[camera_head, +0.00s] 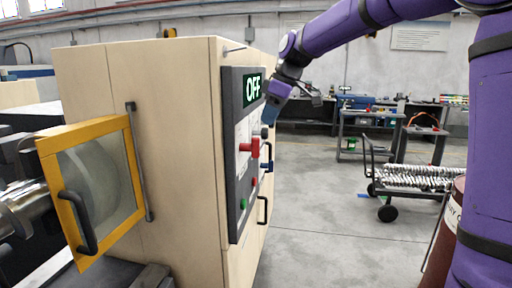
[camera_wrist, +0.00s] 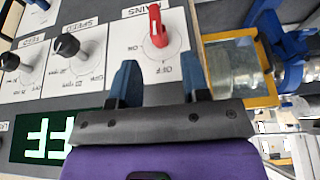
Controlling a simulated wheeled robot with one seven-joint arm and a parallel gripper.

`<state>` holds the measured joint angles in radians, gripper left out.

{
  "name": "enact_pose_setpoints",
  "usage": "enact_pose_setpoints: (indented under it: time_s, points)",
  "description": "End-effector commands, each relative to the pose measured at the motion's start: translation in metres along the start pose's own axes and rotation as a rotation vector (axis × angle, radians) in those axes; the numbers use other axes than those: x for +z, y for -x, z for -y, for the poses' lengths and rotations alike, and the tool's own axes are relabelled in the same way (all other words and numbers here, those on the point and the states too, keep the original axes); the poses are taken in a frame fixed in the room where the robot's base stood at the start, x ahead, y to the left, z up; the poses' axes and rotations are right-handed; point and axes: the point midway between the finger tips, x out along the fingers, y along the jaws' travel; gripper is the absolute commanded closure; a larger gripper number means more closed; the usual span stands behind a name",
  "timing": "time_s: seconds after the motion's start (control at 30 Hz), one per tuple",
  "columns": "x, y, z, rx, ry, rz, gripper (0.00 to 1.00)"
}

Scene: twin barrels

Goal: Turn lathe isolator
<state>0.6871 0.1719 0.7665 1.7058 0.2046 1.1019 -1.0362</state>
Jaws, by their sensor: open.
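The red isolator knob (camera_head: 250,147) sticks out of the dark control panel (camera_head: 232,170) on the lathe cabinet's side. In the wrist view the red knob (camera_wrist: 157,25) sits on a white plate marked MAINS, upside down there, with ON and OFF marks. The lit display (camera_head: 253,87) above it reads OFF. My gripper (camera_head: 269,117) is above and close to the knob in the head view. In the wrist view my gripper (camera_wrist: 161,77) is open and empty; the knob lies beyond the fingertips, between their lines, and does not appear touched.
Black knobs marked SPEED (camera_wrist: 68,45) and FEED (camera_wrist: 10,61) sit beside the red one. A green button (camera_head: 243,204) is lower on the panel. A yellow-framed guard (camera_head: 85,190) is at left. A cart (camera_head: 415,178) stands right; the floor between is clear.

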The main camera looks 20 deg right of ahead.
Motion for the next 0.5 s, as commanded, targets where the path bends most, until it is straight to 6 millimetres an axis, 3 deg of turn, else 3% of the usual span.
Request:
enact_pose_setpoints:
  time_s: [0.27, 0.5]
  points:
    - [-0.002, -0.010, -0.009, -0.014, 0.025, -0.023, 0.57]
    - [-0.003, -0.051, -0.008, -0.016, 0.025, -0.022, 0.57]
